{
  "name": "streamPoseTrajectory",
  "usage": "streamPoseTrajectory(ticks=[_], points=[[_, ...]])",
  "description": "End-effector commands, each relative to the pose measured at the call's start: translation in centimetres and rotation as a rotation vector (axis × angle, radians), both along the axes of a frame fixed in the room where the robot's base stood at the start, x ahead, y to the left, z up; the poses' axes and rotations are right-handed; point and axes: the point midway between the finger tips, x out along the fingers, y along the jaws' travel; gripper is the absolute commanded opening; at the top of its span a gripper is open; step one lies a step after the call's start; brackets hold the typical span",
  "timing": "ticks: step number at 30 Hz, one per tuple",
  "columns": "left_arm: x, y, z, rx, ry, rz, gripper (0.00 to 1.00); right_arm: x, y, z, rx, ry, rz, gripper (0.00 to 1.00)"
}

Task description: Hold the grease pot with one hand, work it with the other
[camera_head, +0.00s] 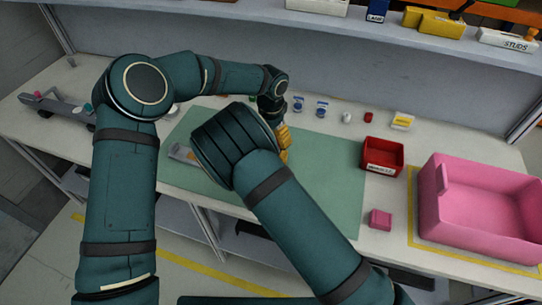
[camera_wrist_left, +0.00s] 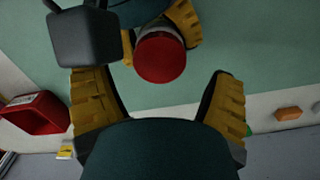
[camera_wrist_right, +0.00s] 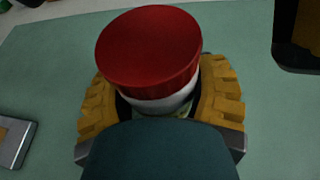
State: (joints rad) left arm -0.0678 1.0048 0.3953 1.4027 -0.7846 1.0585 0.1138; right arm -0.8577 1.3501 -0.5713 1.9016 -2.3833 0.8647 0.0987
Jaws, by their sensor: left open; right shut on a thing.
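The grease pot has a red lid and a white body; in the right wrist view its lid (camera_wrist_right: 150,50) stands up between the fingers. My right gripper (camera_wrist_right: 158,82) is shut on the pot's body, which is mostly hidden. My left gripper (camera_wrist_left: 160,76) is open, with the red lid (camera_wrist_left: 160,57) ahead of the gap between its fingers and apart from both. Part of the left gripper shows at the top right of the right wrist view. In the head view my arms hide the pot; only some yellow finger (camera_head: 284,143) shows.
A green mat (camera_head: 330,190) covers the middle of the table. A red bin (camera_head: 383,155), a small pink block (camera_head: 380,219) and a large pink crate (camera_head: 480,205) stand to the right. Small parts stand behind the mat. A grey metal part (camera_wrist_right: 14,140) lies left in the right wrist view.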

Motion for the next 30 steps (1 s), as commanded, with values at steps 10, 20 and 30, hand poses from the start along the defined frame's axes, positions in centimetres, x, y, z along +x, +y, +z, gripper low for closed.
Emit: streamPoseTrajectory(ticks=[10, 20, 30], points=[[0.0, 0.0, 1.5, -0.001, 0.001, 0.001, 0.85, 0.0, 0.0, 0.0, 0.000, -0.001, 0.000, 0.00], [0.1, 0.0, 2.4, -0.001, -0.002, 0.184, 0.86, 0.0, 0.0, 0.0, 0.000, -0.001, 0.000, 0.00], [0.0, -0.1, 4.5, 0.001, 0.000, 0.654, 0.86, 0.0, 0.0, 0.0, 0.000, -0.001, 0.000, 0.00]])
